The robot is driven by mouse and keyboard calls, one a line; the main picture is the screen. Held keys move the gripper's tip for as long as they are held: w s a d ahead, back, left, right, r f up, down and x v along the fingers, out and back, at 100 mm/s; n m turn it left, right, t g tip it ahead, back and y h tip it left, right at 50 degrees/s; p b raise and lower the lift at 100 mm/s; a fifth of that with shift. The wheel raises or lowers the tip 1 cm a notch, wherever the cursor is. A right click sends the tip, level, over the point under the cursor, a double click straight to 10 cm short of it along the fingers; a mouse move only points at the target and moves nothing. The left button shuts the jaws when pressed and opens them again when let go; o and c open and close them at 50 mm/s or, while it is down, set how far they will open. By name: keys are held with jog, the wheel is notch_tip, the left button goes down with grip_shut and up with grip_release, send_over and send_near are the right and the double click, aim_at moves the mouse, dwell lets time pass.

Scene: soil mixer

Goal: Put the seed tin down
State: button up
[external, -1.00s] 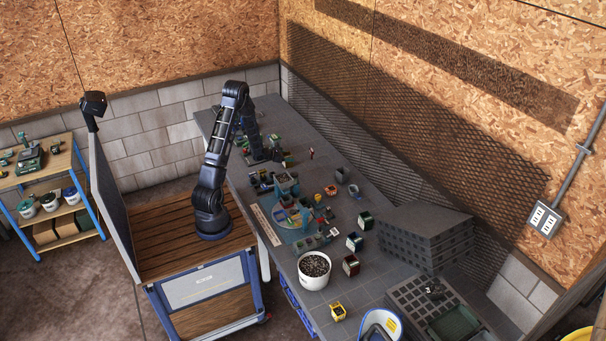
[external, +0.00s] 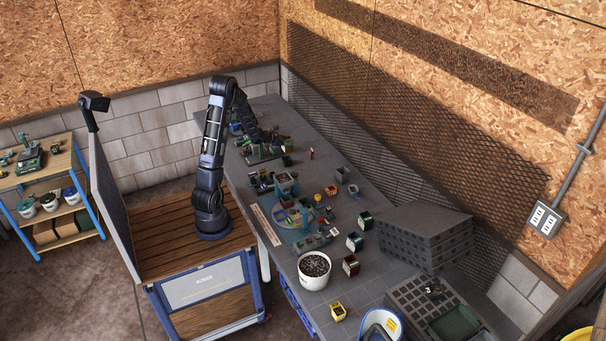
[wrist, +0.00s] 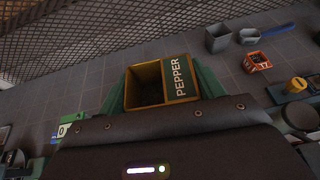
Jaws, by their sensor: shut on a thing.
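The seed tin (wrist: 147,88) is an open box with a yellow inside and a green panel marked PEPPER. It is in the middle of the wrist view, between the green-padded fingers of my gripper (wrist: 160,88), which is shut on it. Its inside is dark, and its underside is hidden, so I cannot tell whether it touches the worktop. In the external view my gripper (external: 262,142) is low over the far part of the grey workbench (external: 385,285), among small dark and green things.
A grey cup (wrist: 217,38) and an orange-red tin (wrist: 257,62) stand to the right of the held tin. Bare worktop lies along the mesh wall.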

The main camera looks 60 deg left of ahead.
notch_tip(320, 180, up, 5)
jog(key=s+a, duration=0.6)
jog(key=a, duration=0.3)
jog(key=s+a, duration=0.5)
jog(key=a, duration=0.4)
jog(key=s+a+y, duration=0.1)
jog(key=s+a, duration=1.1)
jog(key=s, duration=0.5)
jog(key=shift+n, duration=0.4)
notch_tip(320, 180, down, 25)
jog(key=shift+r, duration=0.1)
jog(key=shift+f, duration=0.2)
jog(key=o, duration=1)
jog(key=shift+o, duration=0.2)
